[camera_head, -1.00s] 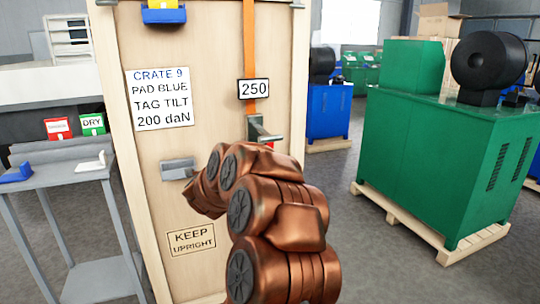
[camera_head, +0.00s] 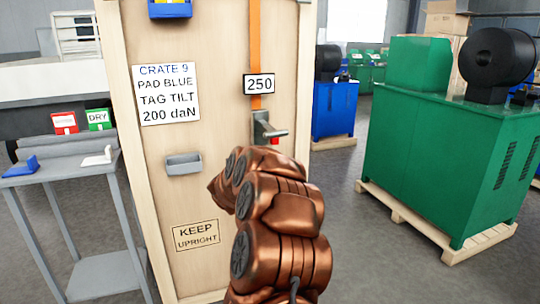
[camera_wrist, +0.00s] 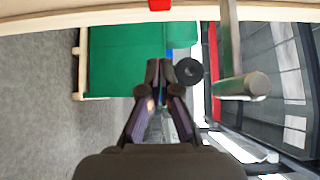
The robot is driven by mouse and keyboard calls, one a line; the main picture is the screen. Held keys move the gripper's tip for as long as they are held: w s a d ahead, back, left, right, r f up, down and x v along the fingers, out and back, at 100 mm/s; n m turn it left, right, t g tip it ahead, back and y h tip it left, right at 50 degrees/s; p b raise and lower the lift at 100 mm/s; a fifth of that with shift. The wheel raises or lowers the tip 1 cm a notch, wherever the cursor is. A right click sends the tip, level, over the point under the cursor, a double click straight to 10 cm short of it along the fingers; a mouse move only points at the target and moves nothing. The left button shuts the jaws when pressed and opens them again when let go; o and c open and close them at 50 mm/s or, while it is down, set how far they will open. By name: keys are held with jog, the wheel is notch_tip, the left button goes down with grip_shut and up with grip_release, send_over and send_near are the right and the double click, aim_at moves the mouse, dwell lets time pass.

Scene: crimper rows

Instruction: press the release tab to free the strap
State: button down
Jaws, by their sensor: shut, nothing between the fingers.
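The crate (camera_head: 215,215) stands upright in the head view. An orange strap (camera_head: 255,40) runs down its front, behind a white plate (camera_head: 258,84) reading 250, to a metal buckle with a lever (camera_head: 268,127). A small red tab (camera_head: 275,141) sits just under the lever. In the wrist view the red tab (camera_wrist: 159,4) is at the top edge and a metal bar with a round end (camera_wrist: 243,86) is at the right. My gripper (camera_wrist: 159,68) is shut and empty, apart from both. In the head view my arm hides it.
The crate's sign (camera_head: 165,94) reads "PAD BLUE, TAG TILT, 200 daN". A grey holder (camera_head: 183,163) and a blue holder (camera_head: 170,8) are on the crate.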

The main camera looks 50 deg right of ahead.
aim_at(275, 144)
jog(key=shift+w+d+p, duration=0.4)
jog(key=shift+w+d, duration=0.4)
jog(key=shift+d, duration=0.85)
jog(key=shift+w+d+p, duration=0.35)
jog(key=shift+w+d, duration=0.5)
jog(key=shift+d, duration=0.8)
jog(key=shift+w+d+p, duration=0.4)
jog(key=shift+w+d, duration=0.4)
jog(key=shift+d, duration=0.85)
jog(key=shift+w, duration=0.1)
